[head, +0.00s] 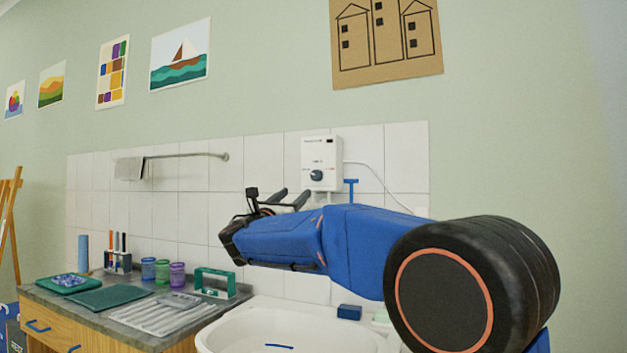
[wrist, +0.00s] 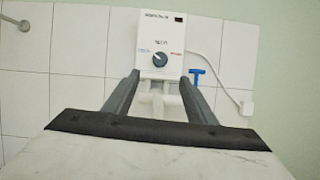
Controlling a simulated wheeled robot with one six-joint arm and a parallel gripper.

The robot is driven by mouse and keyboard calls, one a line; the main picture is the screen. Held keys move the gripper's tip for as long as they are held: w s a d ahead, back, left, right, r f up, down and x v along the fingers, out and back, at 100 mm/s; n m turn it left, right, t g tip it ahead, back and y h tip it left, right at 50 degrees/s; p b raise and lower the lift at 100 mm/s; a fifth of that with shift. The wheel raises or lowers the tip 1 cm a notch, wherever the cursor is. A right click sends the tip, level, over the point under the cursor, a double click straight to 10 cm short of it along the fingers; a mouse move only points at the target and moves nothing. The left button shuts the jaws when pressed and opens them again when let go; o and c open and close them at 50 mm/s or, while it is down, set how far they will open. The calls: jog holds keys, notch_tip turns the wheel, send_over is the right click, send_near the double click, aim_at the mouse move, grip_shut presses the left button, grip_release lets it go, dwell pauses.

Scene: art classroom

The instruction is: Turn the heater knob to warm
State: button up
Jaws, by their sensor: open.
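The white heater box (head: 321,152) hangs on the tiled wall above the sink. Its dark round knob (head: 316,175) is on the lower front. In the wrist view the heater (wrist: 160,32) is upper centre, and the knob (wrist: 160,59) has a blue label on its left and a red label on its right. The knob's pointer is too small to read surely. My gripper (head: 293,198) is in front of the wall, below and left of the knob in the head view. In the wrist view its two fingers (wrist: 161,84) are apart, with nothing between them, below the knob.
A blue T-shaped handle (head: 351,188) is on the wall right of the heater. A white cable (head: 385,184) runs down to the right. The white sink (head: 235,335) is below my arm. A counter (head: 50,297) with jars and a tray stands left. A towel rail (head: 190,155) is on the wall.

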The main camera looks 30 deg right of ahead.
aim_at(315, 175)
jog(key=x, duration=1.4)
jog(key=shift+w+d+r, duration=0.1)
jog(key=shift+w+d, duration=0.1)
jog(key=shift+d, duration=0.1)
jog(key=c, duration=1)
